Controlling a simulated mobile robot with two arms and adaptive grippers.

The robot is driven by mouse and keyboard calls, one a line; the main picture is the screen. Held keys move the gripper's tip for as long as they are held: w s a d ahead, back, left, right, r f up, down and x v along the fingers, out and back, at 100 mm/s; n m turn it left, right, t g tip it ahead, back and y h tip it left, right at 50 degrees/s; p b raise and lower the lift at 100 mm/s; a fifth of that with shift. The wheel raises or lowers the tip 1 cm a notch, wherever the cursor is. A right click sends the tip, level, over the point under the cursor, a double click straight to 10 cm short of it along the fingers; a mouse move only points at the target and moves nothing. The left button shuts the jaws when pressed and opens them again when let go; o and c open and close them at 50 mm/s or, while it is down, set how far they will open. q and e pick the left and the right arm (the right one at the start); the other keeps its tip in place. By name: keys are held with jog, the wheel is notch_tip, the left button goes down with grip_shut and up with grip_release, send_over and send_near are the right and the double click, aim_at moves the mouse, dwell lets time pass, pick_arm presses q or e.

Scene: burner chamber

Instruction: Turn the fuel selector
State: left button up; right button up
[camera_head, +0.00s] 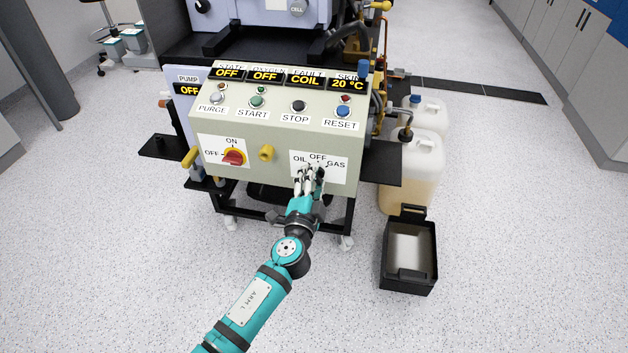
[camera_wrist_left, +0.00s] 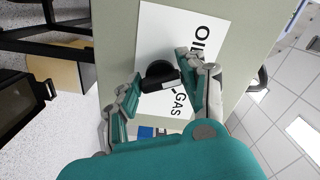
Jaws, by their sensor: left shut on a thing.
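The fuel selector is a black knob (camera_wrist_left: 161,75) on a white plate (camera_head: 337,171) marked OIL, OFF and GAS, at the lower right of the cream control panel. My left gripper (camera_head: 310,172) is at the plate and covers most of the knob in the head view. In the left wrist view the fingers of the left gripper (camera_wrist_left: 166,88) stand on either side of the knob and are shut on it. The knob's pointing direction cannot be told clearly. My right gripper is not in view.
On the same panel are a red rotary switch (camera_head: 233,157), a yellow knob (camera_head: 267,153) and a row of push buttons including a blue one (camera_head: 343,111). A black bin (camera_head: 408,252) and plastic canisters (camera_head: 417,160) stand on the floor to the right. The floor in front is clear.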

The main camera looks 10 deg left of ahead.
pick_arm(q)
jog(key=m, duration=0.5)
jog(key=shift+r, duration=0.1)
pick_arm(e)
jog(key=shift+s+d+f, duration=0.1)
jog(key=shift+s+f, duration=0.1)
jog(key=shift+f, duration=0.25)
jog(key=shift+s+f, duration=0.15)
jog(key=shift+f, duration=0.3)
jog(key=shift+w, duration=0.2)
pick_arm(q)
jog(key=o, duration=1.2)
jog(key=shift+c, duration=0.2)
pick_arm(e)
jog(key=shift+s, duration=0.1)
pick_arm(q)
jog(key=s, duration=1.2)
